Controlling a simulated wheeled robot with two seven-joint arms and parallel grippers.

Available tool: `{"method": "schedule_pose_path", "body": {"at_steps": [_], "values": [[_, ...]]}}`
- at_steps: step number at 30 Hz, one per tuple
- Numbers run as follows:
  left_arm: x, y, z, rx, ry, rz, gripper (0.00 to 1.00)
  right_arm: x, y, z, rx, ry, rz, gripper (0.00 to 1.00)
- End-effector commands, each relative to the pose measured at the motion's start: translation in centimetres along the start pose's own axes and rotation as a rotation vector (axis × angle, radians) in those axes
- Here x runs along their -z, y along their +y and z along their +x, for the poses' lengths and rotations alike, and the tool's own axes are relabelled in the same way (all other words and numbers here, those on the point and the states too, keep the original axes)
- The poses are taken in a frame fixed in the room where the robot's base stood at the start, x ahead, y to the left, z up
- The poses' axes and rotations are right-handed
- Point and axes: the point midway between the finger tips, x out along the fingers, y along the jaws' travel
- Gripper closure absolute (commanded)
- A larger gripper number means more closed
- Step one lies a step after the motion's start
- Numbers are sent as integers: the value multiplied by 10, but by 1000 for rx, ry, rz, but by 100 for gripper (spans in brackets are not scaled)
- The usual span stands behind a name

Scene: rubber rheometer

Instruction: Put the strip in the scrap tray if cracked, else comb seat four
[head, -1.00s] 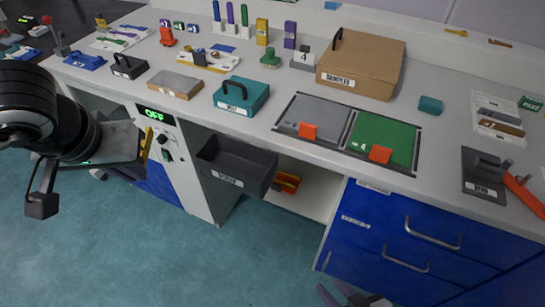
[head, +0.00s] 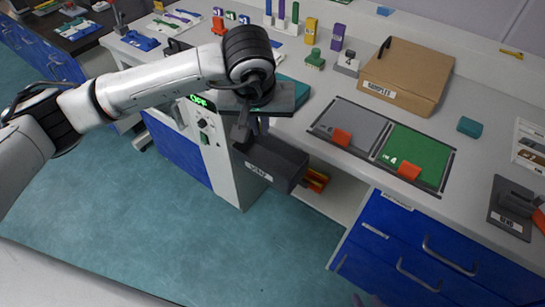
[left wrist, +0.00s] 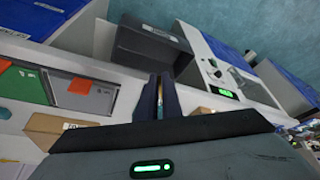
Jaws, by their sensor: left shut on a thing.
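My left gripper (head: 244,138) is at the near bench edge, pointing down over the back left part of the dark grey scrap tray (head: 291,166). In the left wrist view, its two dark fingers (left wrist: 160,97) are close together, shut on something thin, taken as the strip. The strip is too hidden to show whether it is cracked. The scrap tray also shows in the left wrist view (left wrist: 150,45), just beyond the fingertips. A small grey block marked 4 (head: 348,62) stands on the bench; I cannot make out the comb's seats. Small dark tips, probably my right gripper (head: 368,300), show at the bottom edge.
A cardboard samples box (head: 408,75) stands at the back. A grey mat (head: 360,120) and a green mat (head: 415,150), each with an orange tag, lie in front. A dark grey fixture (head: 510,207) is at the right. Blue drawers (head: 420,245) are below the bench.

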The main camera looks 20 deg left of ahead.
Motion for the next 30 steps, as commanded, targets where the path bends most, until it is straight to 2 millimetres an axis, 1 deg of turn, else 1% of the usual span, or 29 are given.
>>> {"method": "schedule_pose_path", "body": {"at_steps": [1,12,16,23,24,27,30], "values": [[-3,0,7,1,-1,0,100,-3,0,4,0,0,0,72],[-19,0,45,0,0,1,100,-19,2,19,0,-2,0,72],[-20,0,49,-1,1,2,100,-21,2,20,-1,-3,0,72],[-20,0,48,-1,1,2,100,-20,2,20,-1,-3,1,72],[-20,0,48,-1,1,2,88,-20,2,20,-1,-3,1,72],[-20,0,48,-1,1,2,73,-20,2,20,-1,-3,1,72],[-20,0,48,-1,1,2,73,-20,2,20,-1,-2,1,72]]}}
